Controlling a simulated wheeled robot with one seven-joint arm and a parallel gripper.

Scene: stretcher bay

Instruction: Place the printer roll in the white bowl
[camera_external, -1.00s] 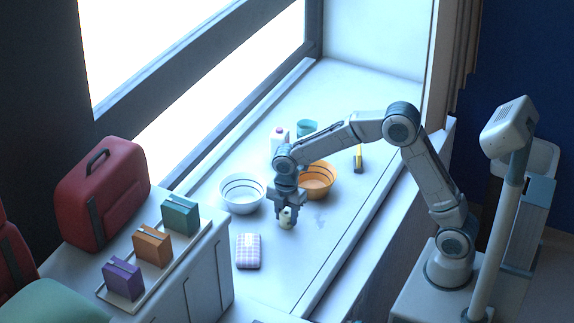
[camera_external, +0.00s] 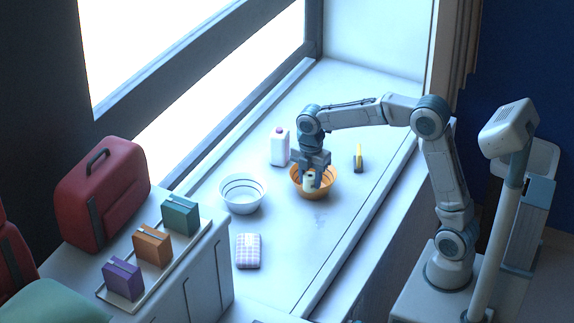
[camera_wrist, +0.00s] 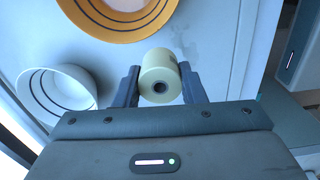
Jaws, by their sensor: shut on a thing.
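The printer roll (camera_wrist: 158,72) is a pale cream cylinder with a dark core hole. It also shows in the external view (camera_external: 309,182). My gripper (camera_wrist: 159,88) is shut on the roll, with one finger on each side. In the external view my gripper (camera_external: 311,172) holds it in front of or over the orange bowl (camera_external: 327,194); how high it is above that bowl I cannot tell. The white bowl (camera_external: 242,203) with dark rings stands to the left, apart from the gripper. It shows at the left of the wrist view (camera_wrist: 82,90) and its visible inside is empty.
A white bottle with a purple cap (camera_external: 280,149) stands behind, left of the orange bowl. A yellow and dark item (camera_external: 358,157) is to the right. A checked packet (camera_external: 248,251) lies in front. The counter between the packet and the right edge is clear.

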